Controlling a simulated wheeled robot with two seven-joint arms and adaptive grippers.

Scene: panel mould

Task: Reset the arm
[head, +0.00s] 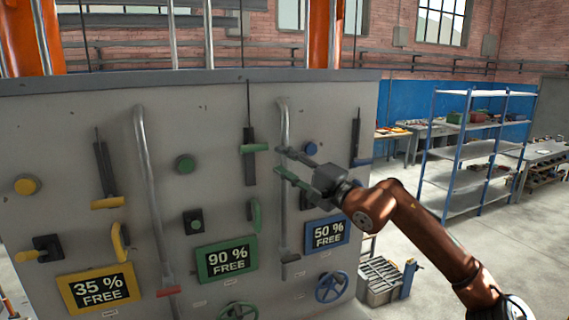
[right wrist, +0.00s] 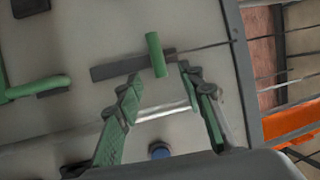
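My right gripper (head: 281,160) is open and empty in front of the right half of the grey panel (head: 70,120). Its fingers point left, over the upright grey pipe handle (head: 284,125). In the right wrist view, the two green-padded fingers (right wrist: 158,74) are spread apart. A green slider handle (right wrist: 157,55) shows just past the fingertips; it is also in the head view (head: 255,148), left of them. I cannot tell whether the fingers touch anything. My left gripper is not in view.
The panel holds yellow, green and blue knobs, levers and wheels, with signs reading 35 % (head: 98,288), 90 % (head: 227,258) and 50 % (head: 327,234) FREE. A grey crate (head: 380,282) stands right of the panel. Shelving (head: 470,155) is farther back, with open floor before it.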

